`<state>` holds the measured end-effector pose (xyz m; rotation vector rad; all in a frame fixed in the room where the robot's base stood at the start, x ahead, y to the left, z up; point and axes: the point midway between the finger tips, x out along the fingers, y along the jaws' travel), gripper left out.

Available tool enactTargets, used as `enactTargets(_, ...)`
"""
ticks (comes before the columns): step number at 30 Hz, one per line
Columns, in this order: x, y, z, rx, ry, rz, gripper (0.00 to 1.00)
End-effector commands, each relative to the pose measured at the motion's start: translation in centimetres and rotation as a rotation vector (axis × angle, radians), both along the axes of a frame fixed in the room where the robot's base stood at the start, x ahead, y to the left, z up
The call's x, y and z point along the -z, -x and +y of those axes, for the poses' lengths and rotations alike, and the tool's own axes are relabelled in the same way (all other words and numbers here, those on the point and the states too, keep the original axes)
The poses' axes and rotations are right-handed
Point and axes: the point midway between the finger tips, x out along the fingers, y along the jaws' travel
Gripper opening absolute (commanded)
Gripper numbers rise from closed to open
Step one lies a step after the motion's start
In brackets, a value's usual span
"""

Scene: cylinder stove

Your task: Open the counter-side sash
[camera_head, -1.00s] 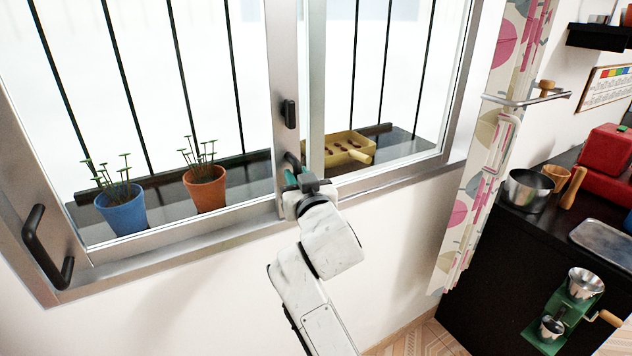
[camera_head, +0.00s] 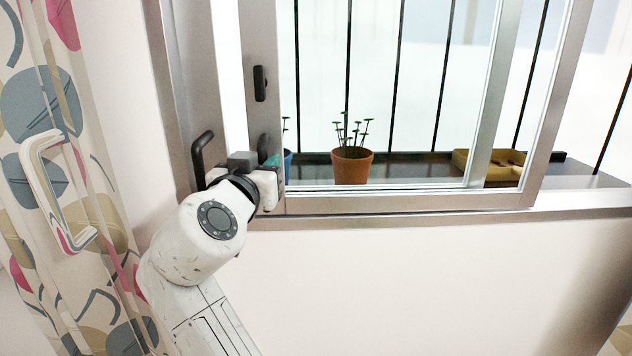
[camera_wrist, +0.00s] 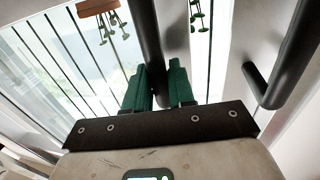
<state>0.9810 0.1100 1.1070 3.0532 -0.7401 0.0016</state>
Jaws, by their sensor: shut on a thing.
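The counter-side sash (camera_head: 400,200) is a grey metal-framed pane in the head view, slid left over the other sash. Its right stile (camera_head: 562,95) stands well left of the window's right side, leaving an open gap. My gripper (camera_head: 268,168) is at the sash's left stile (camera_head: 262,110). In the wrist view my green fingers (camera_wrist: 158,88) are shut on the sash's black bar handle (camera_wrist: 150,45). In the head view my gripper mostly hides that handle. The other sash's black handle (camera_head: 200,158) is close on the left, and also shows in the wrist view (camera_wrist: 285,65).
A terracotta pot (camera_head: 352,168) and a yellow tray (camera_head: 480,165) stand on the sill behind the window. A blue pot (camera_head: 287,162) is mostly hidden. Dark vertical bars are outside. A patterned curtain (camera_head: 85,200) hangs at the left. The wall below is clear.

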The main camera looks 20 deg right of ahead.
Motion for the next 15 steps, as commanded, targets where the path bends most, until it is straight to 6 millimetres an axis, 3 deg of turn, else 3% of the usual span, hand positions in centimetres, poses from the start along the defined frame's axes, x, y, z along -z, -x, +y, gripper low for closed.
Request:
enactTargets(1,0.3,-0.3,1.4,-0.006,0.002,0.001,0.0)
enactTargets(6,0.2,-1.1,4.0,-0.005,0.002,0.001,0.0)
enactTargets(15,0.1,-1.6,5.5,-0.002,0.0,0.001,0.0)
